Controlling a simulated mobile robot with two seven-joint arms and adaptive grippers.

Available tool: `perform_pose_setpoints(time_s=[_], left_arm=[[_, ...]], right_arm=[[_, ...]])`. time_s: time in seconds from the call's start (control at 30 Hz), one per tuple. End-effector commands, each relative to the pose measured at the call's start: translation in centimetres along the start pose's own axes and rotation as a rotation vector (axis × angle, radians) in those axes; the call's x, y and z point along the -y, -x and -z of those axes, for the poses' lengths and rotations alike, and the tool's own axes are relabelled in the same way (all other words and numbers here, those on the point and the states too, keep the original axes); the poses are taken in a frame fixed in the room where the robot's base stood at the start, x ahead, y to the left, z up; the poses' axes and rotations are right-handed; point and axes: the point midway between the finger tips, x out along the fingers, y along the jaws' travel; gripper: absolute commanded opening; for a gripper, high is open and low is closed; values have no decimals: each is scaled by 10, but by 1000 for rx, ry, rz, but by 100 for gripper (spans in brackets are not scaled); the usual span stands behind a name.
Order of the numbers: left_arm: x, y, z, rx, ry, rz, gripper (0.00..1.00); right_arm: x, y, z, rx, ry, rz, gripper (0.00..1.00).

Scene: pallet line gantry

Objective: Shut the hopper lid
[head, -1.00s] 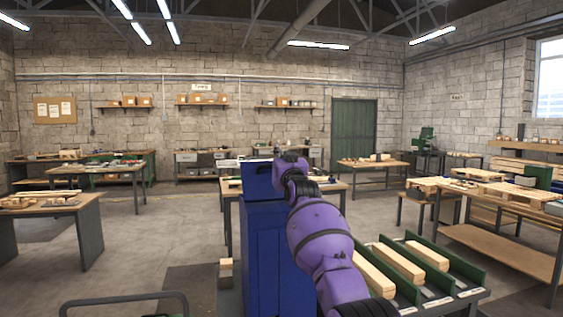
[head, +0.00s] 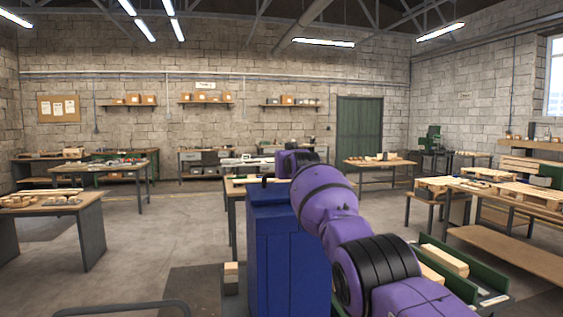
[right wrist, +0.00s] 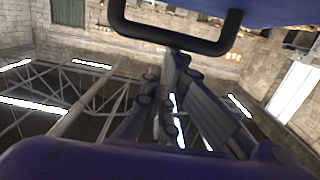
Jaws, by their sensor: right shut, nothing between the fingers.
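The blue hopper (head: 282,255) stands upright in front of me in the head view, partly hidden by my purple right arm. Its blue lid (head: 262,193) looks low, near level on top; I cannot tell whether it is fully seated. In the right wrist view, a dark bar handle (right wrist: 165,36) crosses the top beside a blue panel (right wrist: 275,10), apparently the lid. My right gripper (right wrist: 177,62) is shut and empty, its fingertips close to the handle; contact is unclear. The arm hides this gripper in the head view. My left gripper is not in view.
Green-sided racks (head: 462,270) with wooden blocks stand to the right of the hopper. A grey rail (head: 125,307) is at the front left. Workbenches stand farther back, with open floor at left.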

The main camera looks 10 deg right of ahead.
Motion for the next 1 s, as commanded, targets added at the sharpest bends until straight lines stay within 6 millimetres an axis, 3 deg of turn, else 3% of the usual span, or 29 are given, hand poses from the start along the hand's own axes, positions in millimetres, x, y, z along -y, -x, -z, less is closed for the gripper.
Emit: perform_pose_setpoints(time_s=[0.83,1.0], left_arm=[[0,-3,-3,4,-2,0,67],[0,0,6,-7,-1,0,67]], right_arm=[[0,-3,-6,-5,0,0,0],[0,3,6,-8,0,-1,0]])
